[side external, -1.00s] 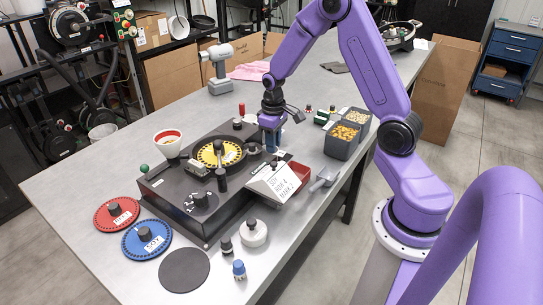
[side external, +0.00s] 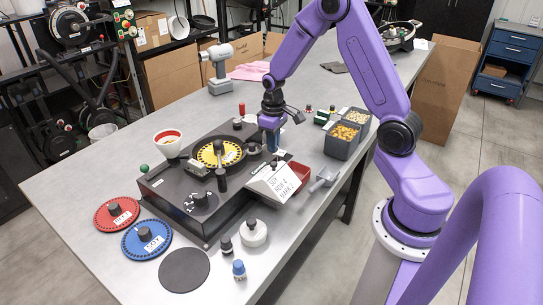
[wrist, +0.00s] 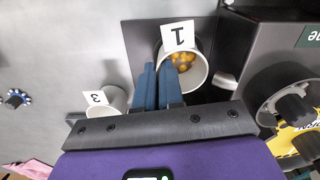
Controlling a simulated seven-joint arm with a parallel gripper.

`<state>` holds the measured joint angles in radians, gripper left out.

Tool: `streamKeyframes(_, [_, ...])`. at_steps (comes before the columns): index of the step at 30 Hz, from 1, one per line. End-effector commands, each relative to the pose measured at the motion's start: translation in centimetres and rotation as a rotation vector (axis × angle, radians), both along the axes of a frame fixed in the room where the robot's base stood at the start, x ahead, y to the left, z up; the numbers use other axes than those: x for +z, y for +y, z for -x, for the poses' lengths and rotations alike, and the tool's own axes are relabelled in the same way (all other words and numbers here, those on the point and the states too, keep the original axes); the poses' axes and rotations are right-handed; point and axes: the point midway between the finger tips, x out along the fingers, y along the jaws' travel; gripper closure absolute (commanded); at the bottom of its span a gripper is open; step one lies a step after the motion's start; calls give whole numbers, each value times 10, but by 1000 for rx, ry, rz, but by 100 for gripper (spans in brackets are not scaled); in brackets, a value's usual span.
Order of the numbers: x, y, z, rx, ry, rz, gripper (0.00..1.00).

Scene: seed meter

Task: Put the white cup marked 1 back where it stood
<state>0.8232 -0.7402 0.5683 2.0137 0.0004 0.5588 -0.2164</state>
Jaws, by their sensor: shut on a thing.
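The white cup marked 1 (wrist: 198,77) shows in the wrist view with yellow-orange seeds inside and its label card (wrist: 178,36) at the rim. My gripper (wrist: 158,70) has its two blue fingers at the cup's near left wall and is shut on it. The cup is over a dark square surface (wrist: 138,42); I cannot tell whether it touches. In the side external view my gripper (side external: 271,138) points down behind the seed meter's right end, and the cup is mostly hidden there.
A white cup marked 3 (wrist: 116,97) stands close left of the fingers. The dark seed meter base (side external: 170,190) with its yellow disc (side external: 208,155) is beside the gripper.

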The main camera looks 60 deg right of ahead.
Motion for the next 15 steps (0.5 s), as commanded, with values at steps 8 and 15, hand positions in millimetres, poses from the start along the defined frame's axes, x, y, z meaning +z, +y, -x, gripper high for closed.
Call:
streamKeyframes(8, [4,-3,0,0,2,0,100])
streamKeyframes(15, [6,-4,0,0,1,0,100])
